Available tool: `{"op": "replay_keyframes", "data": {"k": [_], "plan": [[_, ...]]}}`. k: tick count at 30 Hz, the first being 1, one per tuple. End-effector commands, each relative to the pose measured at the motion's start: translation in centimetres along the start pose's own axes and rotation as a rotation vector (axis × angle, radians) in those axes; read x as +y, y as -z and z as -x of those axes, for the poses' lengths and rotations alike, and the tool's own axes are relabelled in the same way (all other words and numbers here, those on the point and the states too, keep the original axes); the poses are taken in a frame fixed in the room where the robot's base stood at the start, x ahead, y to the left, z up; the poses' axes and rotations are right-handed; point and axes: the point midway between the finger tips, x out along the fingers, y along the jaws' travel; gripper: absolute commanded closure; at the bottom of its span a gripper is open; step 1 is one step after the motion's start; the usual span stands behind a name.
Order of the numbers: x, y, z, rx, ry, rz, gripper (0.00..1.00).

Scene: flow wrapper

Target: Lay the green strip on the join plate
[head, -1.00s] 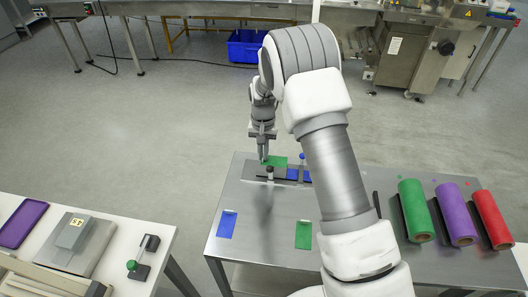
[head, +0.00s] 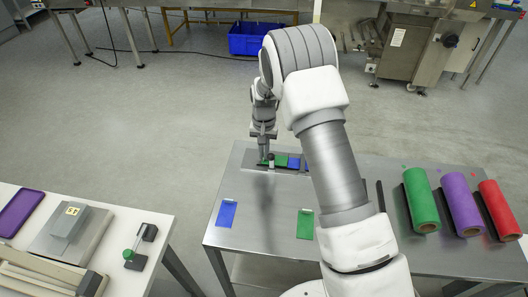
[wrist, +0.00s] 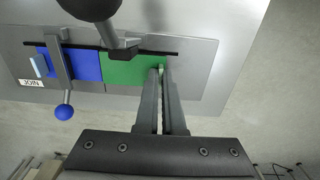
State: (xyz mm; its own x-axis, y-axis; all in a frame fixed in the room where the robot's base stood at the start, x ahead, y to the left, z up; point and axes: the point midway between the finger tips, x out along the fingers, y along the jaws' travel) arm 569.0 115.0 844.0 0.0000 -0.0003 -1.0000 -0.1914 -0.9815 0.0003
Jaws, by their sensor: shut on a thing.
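The join plate (wrist: 200,62) is a grey plate near the table's far edge, marked JOIN in the wrist view. A blue strip (wrist: 87,66) lies on its left part, crossed by a clamp arm with a blue knob (wrist: 64,111). The green strip (wrist: 130,70) appears flat on the plate beside the blue strip, along a black line; it also shows in the head view (head: 281,160). My gripper (wrist: 162,72) is shut on the green strip's right end. A black-knobbed lever (wrist: 92,8) partly overhangs the green strip. My arm hides part of the plate in the head view.
The steel table (head: 262,222) carries a blue piece (head: 227,213) and a green piece (head: 305,224) near the front. Green (head: 421,200), purple (head: 460,204) and red (head: 495,207) rolls lie at right. A white side table (head: 110,225) stands at left.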

Motion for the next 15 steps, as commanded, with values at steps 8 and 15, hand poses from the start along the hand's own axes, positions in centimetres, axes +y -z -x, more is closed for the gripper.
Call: {"op": "replay_keyframes", "data": {"k": [8,15], "plan": [[0.00,-0.01,-0.12,0.000,0.000,0.000,1.00],[0.00,-0.01,-0.43,0.000,0.000,0.000,1.00]]}}
